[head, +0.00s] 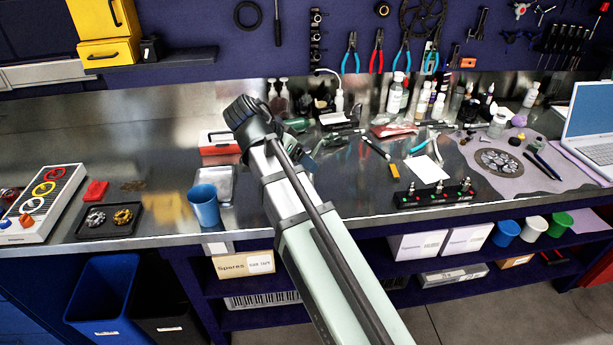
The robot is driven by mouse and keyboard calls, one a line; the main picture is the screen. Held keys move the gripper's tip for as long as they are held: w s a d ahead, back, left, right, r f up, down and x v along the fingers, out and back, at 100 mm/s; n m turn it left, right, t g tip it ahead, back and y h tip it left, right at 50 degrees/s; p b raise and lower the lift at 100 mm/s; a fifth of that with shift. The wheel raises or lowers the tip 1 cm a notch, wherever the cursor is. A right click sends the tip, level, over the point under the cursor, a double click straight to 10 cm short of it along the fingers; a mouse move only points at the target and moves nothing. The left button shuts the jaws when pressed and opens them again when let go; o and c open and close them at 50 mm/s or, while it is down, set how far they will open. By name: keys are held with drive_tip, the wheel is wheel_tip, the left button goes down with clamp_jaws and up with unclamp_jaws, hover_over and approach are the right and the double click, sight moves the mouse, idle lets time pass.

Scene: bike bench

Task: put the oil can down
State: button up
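My arm reaches over the bench from the lower right, and its wrist hides much of the middle. Only a dark part of my gripper (306,159) shows past the wrist; its fingertips cannot be made out. A small green rounded thing (298,124) shows just behind the wrist; it may be the oil can, but I cannot tell whether my gripper touches it. A white bottle with a thin bent spout (339,100) stands further back, apart from my gripper.
The steel bench (160,170) has clear room at left. A blue cup (204,205) stands near the front edge, beside a clear tray (226,183). A red box (219,147) is behind. Bottles (395,95) crowd the back. A switch box (435,194) and laptop (590,120) are at right.

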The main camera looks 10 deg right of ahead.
sight(312, 156)
drive_tip(key=f+m+h, duration=0.1)
drive_tip(key=a+f+m+h, duration=0.1)
drive_tip(key=h, duration=0.1)
drive_tip(key=shift+w+a+f, duration=0.15)
drive_tip(key=shift+w, duration=0.05)
drive_tip(key=m+h, duration=0.1)
drive_tip(key=a+f+m+h, duration=0.1)
drive_tip(key=h, duration=0.1)
drive_tip(key=shift+a, duration=0.3)
drive_tip(key=shift+x, duration=3.75)
drive_tip(key=shift+w, duration=0.1)
clamp_jaws()
drive_tip(key=shift+r, duration=4.85)
drive_tip(key=shift+w+a+r+n+t, duration=0.1)
drive_tip(key=shift+w+r+n+t, duration=0.25)
drive_tip(key=shift+t, duration=0.55)
drive_tip(key=w+a+f+n+t+y, duration=0.2)
drive_tip(key=w+a+n+t+y, duration=0.85)
drive_tip(key=a+n+y, duration=0.65)
drive_tip(key=w+d+r+m+g+h, duration=0.1)
drive_tip(key=w+d+m+h, duration=0.2)
drive_tip(key=d, duration=2)
drive_tip(key=shift+w+r+h, duration=0.25)
drive_tip(key=shift+w+h, duration=0.25)
drive_tip(key=shift+w, duration=0.1)
